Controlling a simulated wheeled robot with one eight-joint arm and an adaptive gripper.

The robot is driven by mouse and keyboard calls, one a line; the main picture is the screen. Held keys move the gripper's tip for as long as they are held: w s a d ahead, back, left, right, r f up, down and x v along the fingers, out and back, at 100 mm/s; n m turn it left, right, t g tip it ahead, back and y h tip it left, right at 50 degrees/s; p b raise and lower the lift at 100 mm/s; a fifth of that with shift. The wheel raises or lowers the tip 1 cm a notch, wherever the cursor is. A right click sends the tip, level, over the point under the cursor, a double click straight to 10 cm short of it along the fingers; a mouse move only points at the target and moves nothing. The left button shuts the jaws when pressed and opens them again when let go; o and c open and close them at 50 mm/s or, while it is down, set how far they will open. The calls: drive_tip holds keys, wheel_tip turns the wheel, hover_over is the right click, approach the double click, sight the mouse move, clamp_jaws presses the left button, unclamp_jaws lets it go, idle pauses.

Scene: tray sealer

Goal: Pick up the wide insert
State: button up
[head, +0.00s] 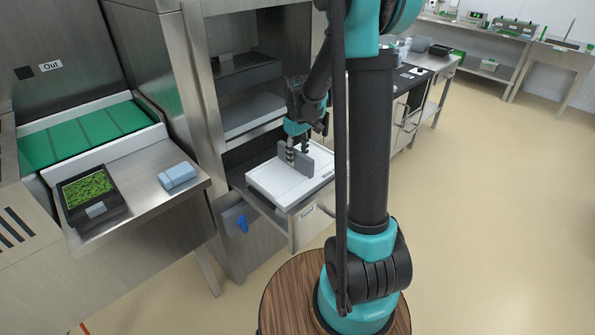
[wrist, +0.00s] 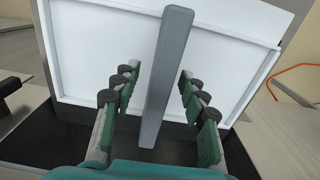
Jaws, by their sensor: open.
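The wide insert looks like a grey upright plate. In the wrist view the grey plate (wrist: 167,75) is seen edge-on as a long bar between my gripper's fingers. My gripper (wrist: 160,104) is open, with one finger on each side of the plate and a visible gap on both sides. In the head view my gripper (head: 298,152) is over the white tray (head: 262,184) in the pulled-out drawer, and the grey plate (head: 320,160) stands there beside the fingers. My arm hides part of the drawer's right side.
The drawer front (head: 306,216) bears the label "Tool". A steel table at the left holds a black tray of green food (head: 70,215) and a blue block (head: 177,175). Steel cabinet walls (head: 205,130) stand close behind and left of the drawer. Open floor lies at the right.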

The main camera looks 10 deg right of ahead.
sight(298, 162)
drive_tip(key=shift+f, duration=1.6)
clamp_jaws()
